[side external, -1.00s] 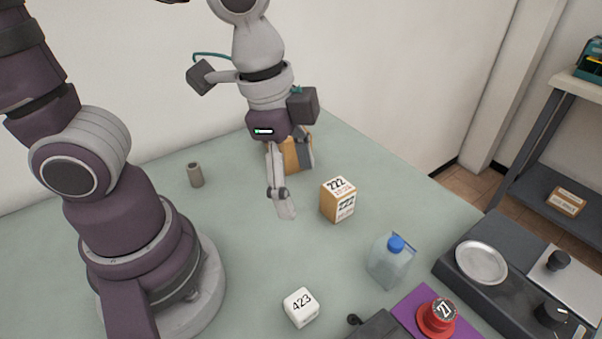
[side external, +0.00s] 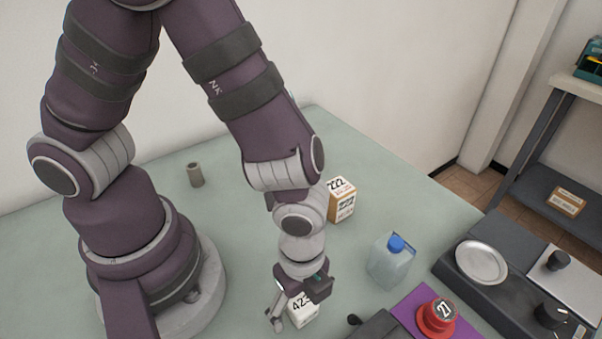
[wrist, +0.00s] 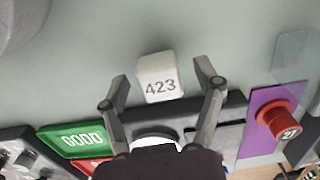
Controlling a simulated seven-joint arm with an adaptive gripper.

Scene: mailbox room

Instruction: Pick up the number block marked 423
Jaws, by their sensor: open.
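The white number block marked 423 (wrist: 158,77) sits on the pale green table. In the wrist view it lies just beyond and between my two spread fingers. My gripper (wrist: 163,82) is open and empty, with a finger to each side of the block and visible gaps. In the side view my gripper (side external: 290,322) is low over the block (side external: 303,311), which is partly hidden behind the wrist and fingers. I cannot tell the exact height of the fingertips above the table.
A 222 block (side external: 342,201), a clear blue-capped bottle (side external: 391,262) and a grey cylinder (side external: 195,175) stand on the table. A red 27 piece (side external: 437,317) is on a purple mat.

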